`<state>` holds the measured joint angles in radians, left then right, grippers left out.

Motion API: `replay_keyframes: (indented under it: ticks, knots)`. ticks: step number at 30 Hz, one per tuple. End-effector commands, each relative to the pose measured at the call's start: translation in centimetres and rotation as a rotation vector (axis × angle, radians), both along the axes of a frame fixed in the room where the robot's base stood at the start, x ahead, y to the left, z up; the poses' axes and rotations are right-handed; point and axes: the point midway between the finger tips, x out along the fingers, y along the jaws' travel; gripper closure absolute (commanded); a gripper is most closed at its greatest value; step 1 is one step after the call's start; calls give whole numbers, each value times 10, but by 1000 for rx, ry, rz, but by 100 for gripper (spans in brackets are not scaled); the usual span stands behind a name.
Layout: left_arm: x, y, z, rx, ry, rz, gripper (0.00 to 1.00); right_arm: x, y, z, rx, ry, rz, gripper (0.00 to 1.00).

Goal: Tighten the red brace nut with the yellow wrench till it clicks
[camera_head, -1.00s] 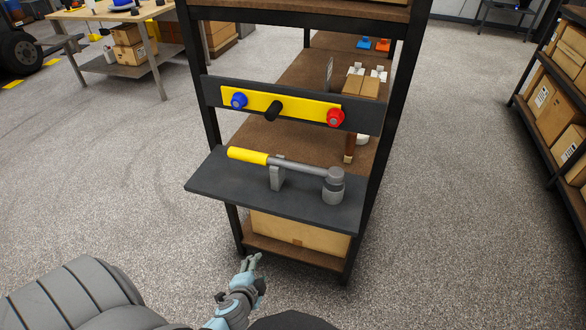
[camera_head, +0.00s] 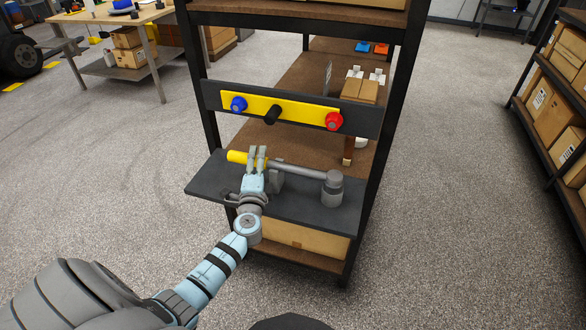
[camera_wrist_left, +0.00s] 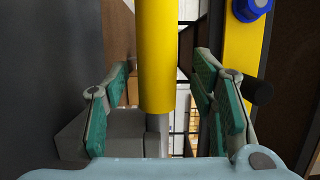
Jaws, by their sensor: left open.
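The yellow wrench (camera_head: 297,170) lies level on the dark shelf, its grey shaft on a grey post and its socket head on a round grey stand. Its yellow handle (camera_wrist_left: 157,60) runs between the open fingers of my left gripper (camera_wrist_left: 160,105) in the left wrist view. In the head view my left gripper (camera_head: 257,158) is at the handle, near the post. The red brace nut (camera_head: 334,121) is at the right end of the yellow brace plate (camera_head: 298,112), above the shelf. My right gripper is not in view.
A blue nut (camera_head: 238,104) and a black knob (camera_head: 272,115) are on the same plate; the blue nut also shows in the left wrist view (camera_wrist_left: 250,8). The dark shelf (camera_head: 300,205) juts from the rack. Black uprights flank it.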

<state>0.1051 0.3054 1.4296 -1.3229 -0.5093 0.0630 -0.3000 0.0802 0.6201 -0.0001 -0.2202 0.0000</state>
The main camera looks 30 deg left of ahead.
Motion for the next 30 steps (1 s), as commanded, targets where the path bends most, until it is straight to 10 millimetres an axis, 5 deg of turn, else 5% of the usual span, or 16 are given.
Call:
replay_keyframes:
  ticks: [8,18,30]
  knots:
    - [6,4,-1,-1,0,0,50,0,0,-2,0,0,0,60]
    - [6,4,-2,-1,1,0,100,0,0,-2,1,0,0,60]
    - [6,4,0,-2,-3,-1,100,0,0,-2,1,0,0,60]
